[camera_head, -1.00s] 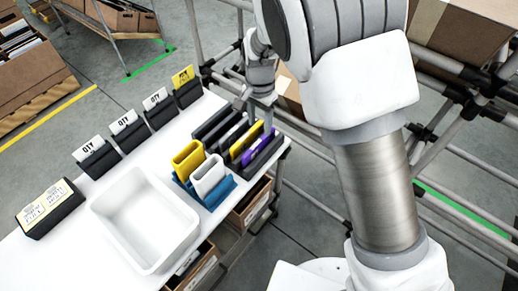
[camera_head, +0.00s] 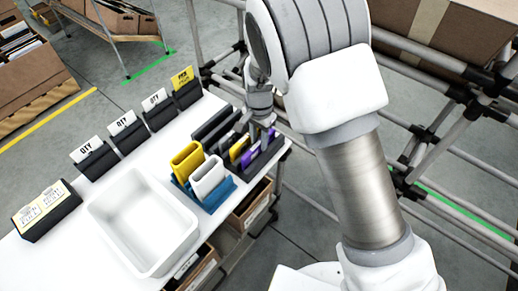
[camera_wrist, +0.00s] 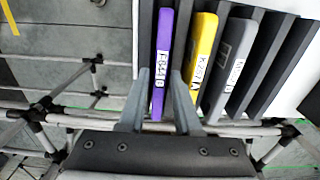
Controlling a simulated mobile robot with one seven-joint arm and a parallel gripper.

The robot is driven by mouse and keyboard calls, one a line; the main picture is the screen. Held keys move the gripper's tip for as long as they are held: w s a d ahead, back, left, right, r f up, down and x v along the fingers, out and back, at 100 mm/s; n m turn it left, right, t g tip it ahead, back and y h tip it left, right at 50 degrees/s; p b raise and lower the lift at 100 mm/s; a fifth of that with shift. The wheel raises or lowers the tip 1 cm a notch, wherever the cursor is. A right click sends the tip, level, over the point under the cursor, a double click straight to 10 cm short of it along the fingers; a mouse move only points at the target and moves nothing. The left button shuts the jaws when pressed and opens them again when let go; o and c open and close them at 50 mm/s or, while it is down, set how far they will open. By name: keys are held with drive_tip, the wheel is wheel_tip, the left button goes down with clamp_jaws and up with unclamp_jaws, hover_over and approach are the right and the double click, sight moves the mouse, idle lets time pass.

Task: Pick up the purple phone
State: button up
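The purple phone (camera_wrist: 163,50) stands on edge in a slot of the dark rack (camera_wrist: 268,65), with a white label on its face edge. In the head view the purple phone (camera_head: 249,157) is partly hidden by my gripper (camera_head: 262,125). In the wrist view my gripper (camera_wrist: 161,78) is open, with one finger on each side of the phone's near end. Small gaps show between the fingers and the phone. The yellow phone (camera_wrist: 203,45) stands just right of it, close to the right finger, with a grey phone (camera_wrist: 232,60) beyond.
A blue holder (camera_head: 216,197) with a yellow and a white item stands beside the rack. An empty white bin (camera_head: 187,236) sits on the white table. Black card holders (camera_head: 98,160) line the far edge. Metal shelf rails (camera_head: 425,135) run at the right.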

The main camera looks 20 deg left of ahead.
clamp_jaws()
drive_tip(key=shift+r, duration=0.1)
